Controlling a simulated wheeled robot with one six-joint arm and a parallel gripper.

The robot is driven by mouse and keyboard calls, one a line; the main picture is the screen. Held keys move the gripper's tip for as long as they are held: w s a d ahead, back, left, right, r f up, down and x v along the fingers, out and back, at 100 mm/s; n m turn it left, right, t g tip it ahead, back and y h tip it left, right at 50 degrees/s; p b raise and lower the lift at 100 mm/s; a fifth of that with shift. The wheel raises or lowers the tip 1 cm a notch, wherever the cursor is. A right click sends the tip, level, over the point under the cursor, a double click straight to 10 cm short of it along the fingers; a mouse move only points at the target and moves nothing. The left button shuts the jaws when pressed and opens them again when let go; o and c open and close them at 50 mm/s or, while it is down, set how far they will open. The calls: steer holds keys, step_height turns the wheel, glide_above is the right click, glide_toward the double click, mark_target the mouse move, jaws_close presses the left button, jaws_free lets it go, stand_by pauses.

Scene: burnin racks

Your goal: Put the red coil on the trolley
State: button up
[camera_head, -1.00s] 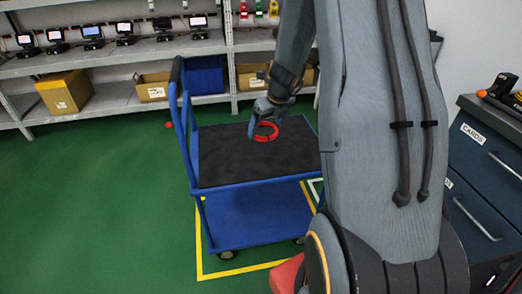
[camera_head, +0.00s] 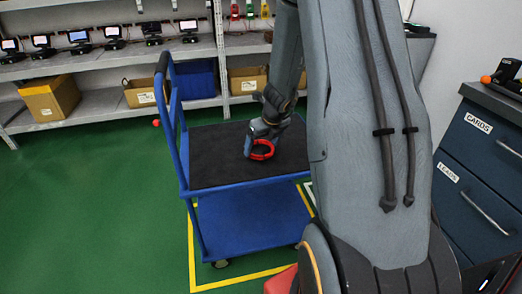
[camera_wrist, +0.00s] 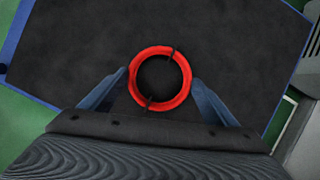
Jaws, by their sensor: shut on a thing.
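The red coil (camera_head: 262,149) is a ring with dark ties, also seen in the wrist view (camera_wrist: 181,94). My gripper (camera_head: 256,146) is shut on it, with one blue-grey finger at each side of the ring in the wrist view (camera_wrist: 160,88). The blue trolley (camera_head: 205,176) has a dark mat on its upper deck and a push handle at the left. The coil is over the upper deck, close to the mat. I cannot tell whether it touches the mat.
Grey shelves (camera_head: 120,52) at the back hold several small screen devices, cardboard boxes (camera_head: 50,98) and a blue bin (camera_head: 192,80). A blue drawer cabinet (camera_head: 480,150) stands at the right. Yellow floor tape (camera_head: 240,277) borders the trolley.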

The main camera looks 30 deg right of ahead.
steer(key=shift+f, duration=0.25)
steer(key=o, duration=1.1)
